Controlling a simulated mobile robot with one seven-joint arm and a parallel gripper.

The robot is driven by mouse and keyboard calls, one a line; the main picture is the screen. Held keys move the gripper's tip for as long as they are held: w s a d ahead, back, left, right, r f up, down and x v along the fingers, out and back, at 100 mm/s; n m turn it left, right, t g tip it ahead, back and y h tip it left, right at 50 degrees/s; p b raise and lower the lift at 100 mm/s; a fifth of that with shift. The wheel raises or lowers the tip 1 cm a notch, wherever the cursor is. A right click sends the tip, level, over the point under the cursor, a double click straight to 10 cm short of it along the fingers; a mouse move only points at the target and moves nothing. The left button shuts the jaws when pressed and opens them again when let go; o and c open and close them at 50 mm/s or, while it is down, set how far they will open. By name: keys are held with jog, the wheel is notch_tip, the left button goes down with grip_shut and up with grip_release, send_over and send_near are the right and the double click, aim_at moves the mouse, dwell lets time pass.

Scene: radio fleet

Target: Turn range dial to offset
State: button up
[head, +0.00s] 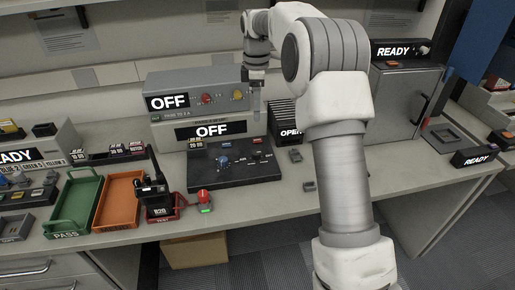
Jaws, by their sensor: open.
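A blue dial (223,161) sits on the left part of a sloped black panel (207,178) on the bench. Its white markings are too small to read, so I cannot tell its setting or whether it is the range dial. My gripper (256,113) is open and points down, behind and to the right of the dial. It appears above the panel's back edge, apart from the dial. Its finger gap is hard to make out.
A grey unit with an OFF display (168,102) stands behind the panel. A grey cabinet (398,105) stands right.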

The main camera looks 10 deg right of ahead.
aim_at(257, 152)
notch_tip(257, 152, down, 16)
jog(key=b, duration=0.2)
jog(key=shift+f+b, duration=0.25)
jog(key=shift+b, duration=0.15)
jog(key=shift+c, duration=0.2)
grip_shut()
